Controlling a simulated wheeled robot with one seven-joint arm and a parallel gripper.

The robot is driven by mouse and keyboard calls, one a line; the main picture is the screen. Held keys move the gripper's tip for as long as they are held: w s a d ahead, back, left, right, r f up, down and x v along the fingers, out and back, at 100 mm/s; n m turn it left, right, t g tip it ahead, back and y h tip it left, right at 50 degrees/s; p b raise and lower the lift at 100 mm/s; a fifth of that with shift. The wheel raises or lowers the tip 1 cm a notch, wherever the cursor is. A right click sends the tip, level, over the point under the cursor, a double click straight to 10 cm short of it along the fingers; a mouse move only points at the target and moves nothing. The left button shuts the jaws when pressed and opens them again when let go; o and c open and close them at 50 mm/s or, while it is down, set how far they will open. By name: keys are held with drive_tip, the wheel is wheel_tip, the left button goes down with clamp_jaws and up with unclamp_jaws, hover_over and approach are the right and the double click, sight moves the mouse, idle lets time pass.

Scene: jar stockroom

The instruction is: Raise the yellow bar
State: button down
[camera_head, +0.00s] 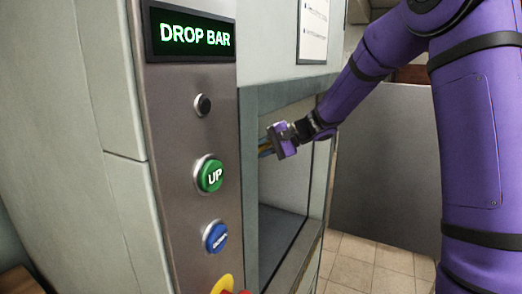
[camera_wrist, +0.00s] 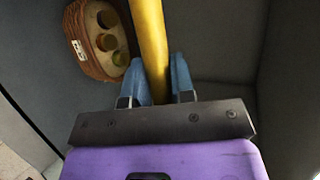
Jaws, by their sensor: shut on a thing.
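In the wrist view the yellow bar (camera_wrist: 149,40) runs from the top edge down between the two blue fingers of my gripper (camera_wrist: 156,80). The fingers are shut on the bar, one on each side. In the head view my gripper (camera_head: 266,147) reaches into the opening of the machine (camera_head: 283,190).
In the wrist view a brown basket (camera_wrist: 86,45) with several round-topped jars lies beyond the bar. A grey partition (camera_head: 385,170) stands right of the machine.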

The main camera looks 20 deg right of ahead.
drive_tip(key=c, duration=1)
unclamp_jaws()
drive_tip(key=v, duration=1)
drive_tip(key=shift+s+d+r, duration=0.1)
drive_tip(key=shift+d+r, duration=0.1)
drive_tip(key=shift+d, duration=0.1)
